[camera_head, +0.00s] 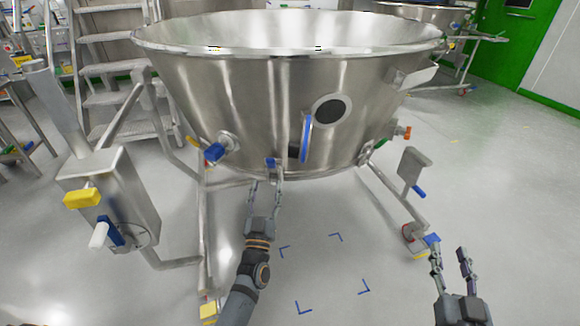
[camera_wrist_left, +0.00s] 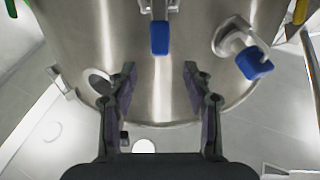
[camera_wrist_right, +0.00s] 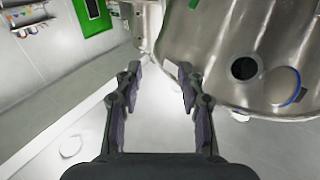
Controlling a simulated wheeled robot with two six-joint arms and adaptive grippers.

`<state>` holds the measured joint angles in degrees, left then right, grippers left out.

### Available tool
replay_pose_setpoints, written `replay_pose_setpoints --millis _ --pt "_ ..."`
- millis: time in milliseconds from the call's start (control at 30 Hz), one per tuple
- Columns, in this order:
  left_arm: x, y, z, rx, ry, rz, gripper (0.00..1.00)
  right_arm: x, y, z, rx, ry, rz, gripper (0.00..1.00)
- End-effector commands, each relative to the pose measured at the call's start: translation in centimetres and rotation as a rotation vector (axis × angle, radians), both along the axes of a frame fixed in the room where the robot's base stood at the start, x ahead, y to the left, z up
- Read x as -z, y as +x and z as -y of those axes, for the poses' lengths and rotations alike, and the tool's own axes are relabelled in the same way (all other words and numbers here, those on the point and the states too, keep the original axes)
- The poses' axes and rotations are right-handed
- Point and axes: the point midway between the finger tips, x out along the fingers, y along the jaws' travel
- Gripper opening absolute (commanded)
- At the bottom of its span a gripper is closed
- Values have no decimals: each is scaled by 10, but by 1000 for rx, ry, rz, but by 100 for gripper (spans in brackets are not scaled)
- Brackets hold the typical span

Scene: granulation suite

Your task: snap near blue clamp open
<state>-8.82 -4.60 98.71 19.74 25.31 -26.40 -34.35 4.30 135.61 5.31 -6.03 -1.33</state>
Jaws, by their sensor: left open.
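The near blue clamp (camera_head: 271,162) sits on the lower front rim of the large steel bowl (camera_head: 240,100). In the left wrist view the blue clamp (camera_wrist_left: 160,38) hangs as a short tab, just above and between my fingertips. My left gripper (camera_head: 265,186) is open, its fingers pointing up at the clamp from below. I see no contact with the clamp; the remaining gap is hard to judge. My right gripper (camera_head: 450,254) is open and empty, low at the right, away from the clamp.
A blue-handled fitting (camera_head: 215,152) is left of the clamp, and a long blue handle (camera_head: 307,138) is right of it. A steel box with levers (camera_head: 110,200) stands at left. Bowl legs (camera_head: 395,195) reach the floor. Floor between the arms is clear, with blue corner marks.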

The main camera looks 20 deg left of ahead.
Motion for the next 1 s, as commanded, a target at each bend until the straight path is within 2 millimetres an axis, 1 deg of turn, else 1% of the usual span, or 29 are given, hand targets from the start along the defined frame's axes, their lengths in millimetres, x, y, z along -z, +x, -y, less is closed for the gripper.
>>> replay_pose_setpoints --millis 67,167,267,333,500,600,700,800,1000 --pt "-2 3 0 1 0 0 51 -5 0 0 0 0 14 40" --pt "-6 13 -2 1 1 0 51 -18 1 0 1 -1 68 40" --pt "-12 28 -6 1 2 1 51 -39 0 0 2 -3 156 40" --pt "-17 42 -8 2 1 0 51 -56 -2 0 2 -5 230 40" --pt "-30 72 -14 2 2 -1 51 -95 -12 0 2 -9 393 40" --pt "-34 83 -16 2 0 -3 51 -111 -18 -1 1 -10 466 40" --pt "-37 90 -18 1 1 -3 51 -122 -22 -1 0 -10 514 40" --pt "-39 94 -19 3 0 -5 51 -128 -25 -1 0 -11 540 40" --pt "-39 95 -19 3 0 -5 51 -129 -26 -1 -1 -11 547 40"
